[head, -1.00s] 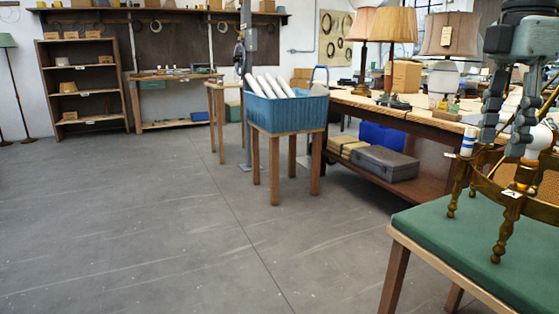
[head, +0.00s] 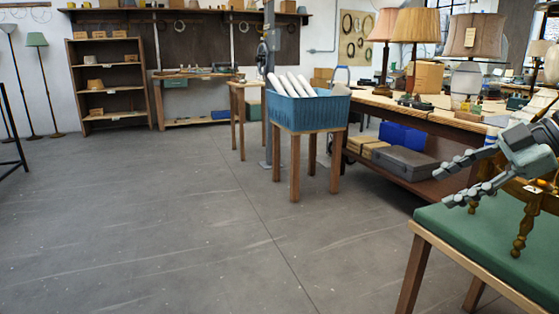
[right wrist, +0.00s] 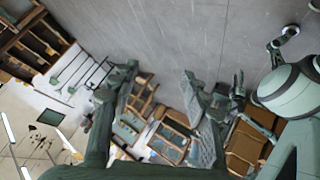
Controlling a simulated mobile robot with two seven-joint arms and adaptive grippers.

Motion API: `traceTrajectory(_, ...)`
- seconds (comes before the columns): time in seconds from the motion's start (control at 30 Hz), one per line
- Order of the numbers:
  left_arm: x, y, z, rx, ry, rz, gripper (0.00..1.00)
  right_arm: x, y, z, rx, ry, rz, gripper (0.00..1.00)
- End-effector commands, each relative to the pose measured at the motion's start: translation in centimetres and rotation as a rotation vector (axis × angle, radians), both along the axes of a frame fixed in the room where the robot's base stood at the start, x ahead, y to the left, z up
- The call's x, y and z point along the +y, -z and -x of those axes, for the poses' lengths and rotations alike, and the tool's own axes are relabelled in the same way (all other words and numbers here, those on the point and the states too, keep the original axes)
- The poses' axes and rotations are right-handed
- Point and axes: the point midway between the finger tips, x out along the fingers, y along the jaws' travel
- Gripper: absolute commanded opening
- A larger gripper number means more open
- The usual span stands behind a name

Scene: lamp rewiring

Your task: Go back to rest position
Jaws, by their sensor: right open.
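My right gripper (head: 446,187) is open and empty at the right of the head view. Its two fingers point left, tilted, above the green padded table (head: 470,238). In the right wrist view the open fingers (right wrist: 162,82) have nothing between them and face the room's floor and furniture. A brass lamp frame (head: 527,228) with turned feet stands on the green pad, partly hidden behind my right gripper and cut off by the picture edge. My left gripper does not show in the head view.
A blue bin (head: 307,112) with white rolls stands on a wooden stand. A long workbench (head: 420,112) carries shaded lamps, with a grey case (head: 408,162) on its lower shelf. A wooden shelf (head: 108,84) stands at the back left. The grey floor (head: 190,220) is wide and clear.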

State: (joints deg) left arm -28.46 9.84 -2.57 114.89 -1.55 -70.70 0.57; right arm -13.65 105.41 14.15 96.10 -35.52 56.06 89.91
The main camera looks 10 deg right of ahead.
Motion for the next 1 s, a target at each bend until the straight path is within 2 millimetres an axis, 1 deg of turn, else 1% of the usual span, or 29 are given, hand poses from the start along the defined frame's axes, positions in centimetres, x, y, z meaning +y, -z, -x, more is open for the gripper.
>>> traceTrajectory(0.03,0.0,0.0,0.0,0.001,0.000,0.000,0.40,0.0,1.8,-0.9,-0.076,0.035,-0.094,0.47)
traceTrajectory(0.1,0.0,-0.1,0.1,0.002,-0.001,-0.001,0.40,-0.6,3.9,-2.6,-0.208,0.121,-0.204,0.47)
traceTrajectory(0.17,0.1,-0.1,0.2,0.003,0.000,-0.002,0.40,-1.6,5.9,-3.8,-0.311,0.225,-0.278,0.47)
traceTrajectory(0.2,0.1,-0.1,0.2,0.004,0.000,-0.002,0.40,-2.5,7.4,-4.4,-0.370,0.307,-0.315,0.47)
traceTrajectory(0.27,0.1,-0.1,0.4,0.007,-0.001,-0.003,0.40,-4.0,10.1,-4.8,-0.437,0.445,-0.350,0.47)
traceTrajectory(0.3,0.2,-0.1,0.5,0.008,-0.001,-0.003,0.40,-5.1,12.2,-4.8,-0.467,0.545,-0.360,0.47)
traceTrajectory(0.37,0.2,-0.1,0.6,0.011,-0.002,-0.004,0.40,-6.6,15.9,-4.3,-0.486,0.701,-0.358,0.47)
traceTrajectory(0.4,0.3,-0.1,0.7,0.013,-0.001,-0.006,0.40,-7.5,18.7,-3.6,-0.480,0.807,-0.344,0.47)
traceTrajectory(0.43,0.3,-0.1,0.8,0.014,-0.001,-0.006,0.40,-8.0,20.8,-2.9,-0.467,0.881,-0.328,0.47)
traceTrajectory(0.47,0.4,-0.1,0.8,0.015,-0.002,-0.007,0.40,-8.3,22.9,-2.1,-0.449,0.949,-0.308,0.47)
traceTrajectory(0.5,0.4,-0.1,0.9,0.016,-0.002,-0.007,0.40,-8.6,25.7,-0.9,-0.413,1.033,-0.279,0.47)
traceTrajectory(0.57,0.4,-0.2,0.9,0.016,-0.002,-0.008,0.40,-8.4,29.8,1.2,-0.343,1.142,-0.230,0.47)
traceTrajectory(0.6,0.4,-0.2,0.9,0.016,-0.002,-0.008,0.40,-8.0,32.3,2.8,-0.289,1.204,-0.195,0.47)
traceTrajectory(0.67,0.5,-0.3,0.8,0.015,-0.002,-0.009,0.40,-6.9,36.0,5.3,-0.195,1.279,-0.141,0.47)
traceTrajectory(0.7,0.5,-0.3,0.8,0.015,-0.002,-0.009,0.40,-5.9,38.3,7.0,-0.126,1.321,-0.106,0.47)
traceTrajectory(0.77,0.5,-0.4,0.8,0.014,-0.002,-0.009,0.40,-4.0,41.5,9.8,-0.015,1.366,-0.055,0.47)
traceTrajectory(0.8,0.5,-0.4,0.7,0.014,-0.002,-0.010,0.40,-2.5,43.3,11.7,0.063,1.386,-0.023,0.47)
traceTrajectory(0.87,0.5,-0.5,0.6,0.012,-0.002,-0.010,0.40,0.0,45.6,14.3,0.175,1.402,0.021,0.47)
traceTrajectory(0.9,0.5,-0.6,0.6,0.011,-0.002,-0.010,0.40,1.6,46.9,16.0,0.248,1.404,0.047,0.47)
traceTrajectory(1.0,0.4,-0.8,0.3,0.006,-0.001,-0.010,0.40,5.4,49.0,19.4,0.401,1.388,0.096,0.47)
